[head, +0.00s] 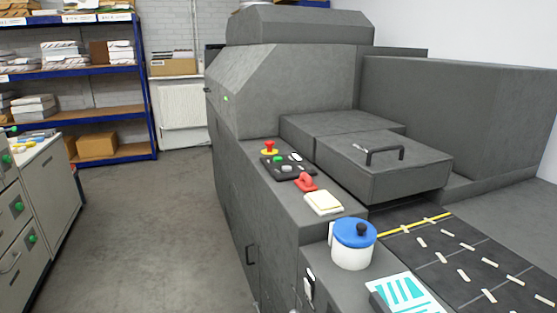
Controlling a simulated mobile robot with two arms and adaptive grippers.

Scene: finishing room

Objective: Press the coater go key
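The coater is a large dark grey machine (285,85) in the middle and right of the head view. A small black control panel (268,165) lies on its near left ledge. The panel carries a green key (278,159), a white key (296,157) and grey round controls (287,169). I cannot read any labels on them. A red mushroom button on a yellow base (269,147) stands just behind the panel. A red handle-like part (306,182) is just in front of it. Neither of my grippers shows in the head view.
A white tub with a blue lid (351,254), a cream pad (323,202) and a printed sheet (405,295) lie nearer on the ledge. A dark belt (470,260) is at right. Blue shelving (150,80) and grey cabinets (50,190) stand left. The floor (150,235) between is clear.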

